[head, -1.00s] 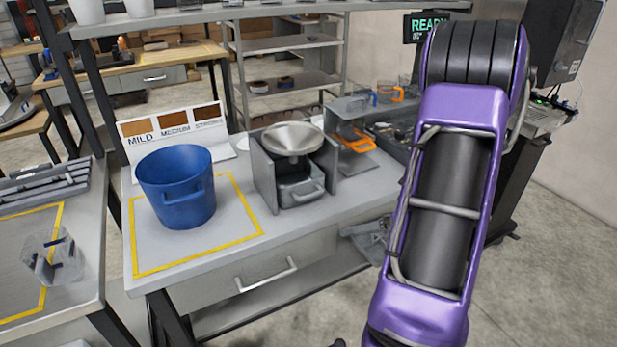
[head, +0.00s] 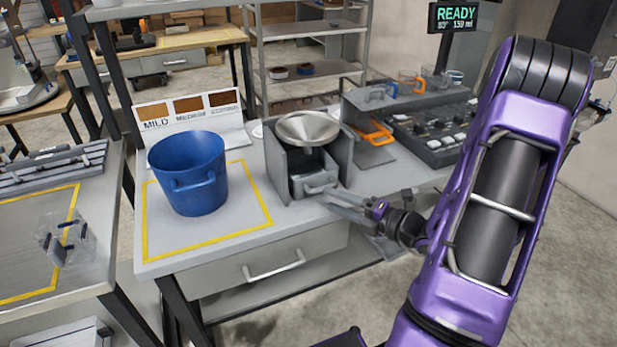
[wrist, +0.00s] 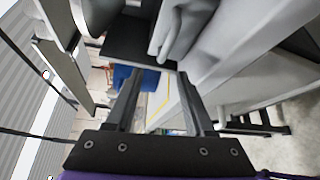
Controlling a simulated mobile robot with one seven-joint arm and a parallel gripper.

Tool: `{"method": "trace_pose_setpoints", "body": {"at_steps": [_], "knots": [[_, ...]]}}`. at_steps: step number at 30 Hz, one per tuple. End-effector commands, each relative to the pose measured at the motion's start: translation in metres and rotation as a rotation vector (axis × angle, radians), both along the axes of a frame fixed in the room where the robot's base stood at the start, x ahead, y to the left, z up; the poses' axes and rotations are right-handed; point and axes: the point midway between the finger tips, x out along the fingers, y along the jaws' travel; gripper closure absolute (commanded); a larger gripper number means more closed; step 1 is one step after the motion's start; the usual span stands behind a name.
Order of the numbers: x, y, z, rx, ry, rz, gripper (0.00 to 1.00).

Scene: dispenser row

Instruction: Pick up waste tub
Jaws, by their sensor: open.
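A grey tub (head: 316,180) with a front handle sits under a metal funnel (head: 307,128) between the grey side walls of a stand (head: 341,152). No label shows which vessel is the waste tub. A blue bucket (head: 188,174) stands upright on the yellow-outlined square to the left. My gripper (head: 329,202) is open and empty, just in front of the grey tub, at the bench's front edge. In the wrist view its two fingers (wrist: 160,74) are spread apart. The blue bucket shows beyond them (wrist: 122,74). A grey shape at the top there is too close to identify surely.
The bench (head: 160,252) has a drawer with a bar handle (head: 274,266) below. Right of the stand are an orange-handled item (head: 376,134) and a control panel (head: 437,132). A clear container (head: 66,240) is on the left table. A screen (head: 456,17) reads READY.

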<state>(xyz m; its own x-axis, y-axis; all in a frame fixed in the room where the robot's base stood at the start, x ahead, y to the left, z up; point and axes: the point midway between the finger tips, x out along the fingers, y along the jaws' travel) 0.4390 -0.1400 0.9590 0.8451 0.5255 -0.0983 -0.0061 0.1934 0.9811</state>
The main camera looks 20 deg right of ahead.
Motion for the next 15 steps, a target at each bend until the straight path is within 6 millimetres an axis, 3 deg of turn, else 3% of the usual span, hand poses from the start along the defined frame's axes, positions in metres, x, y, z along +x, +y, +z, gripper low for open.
{"method": "trace_pose_setpoints", "body": {"at_steps": [8, 15], "knots": [[0.019, 0.012, -0.003, -0.001, 0.0, 0.002, 0.46], [0.049, 0.03, -0.008, -0.002, 0.0, 0.003, 0.46]]}}
